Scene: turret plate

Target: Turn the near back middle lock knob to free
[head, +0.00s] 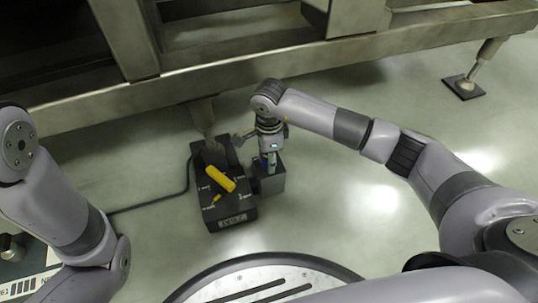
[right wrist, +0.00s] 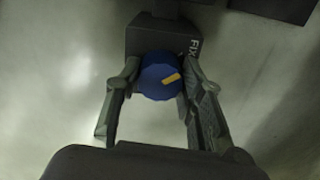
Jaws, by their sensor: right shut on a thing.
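The blue lock knob (right wrist: 158,80) with a yellow pointer mark sits on a dark block (right wrist: 152,35) with "FIX" lettering in the right wrist view. The mark points up and right, roughly toward the lettering. My right gripper (right wrist: 160,72) is shut on the knob, a finger on either side. In the head view my right gripper (head: 268,152) reaches down over the dark block (head: 271,182), and a bit of blue shows under it. My left arm comes in at the left, but its gripper is not in view.
A dark jack box (head: 232,214) with a yellow handle (head: 221,178) stands just left of the block. A black cable (head: 155,201) runs left from it. A metal frame beam (head: 215,84) crosses behind, with a support foot (head: 463,87) at right. The floor at right is clear.

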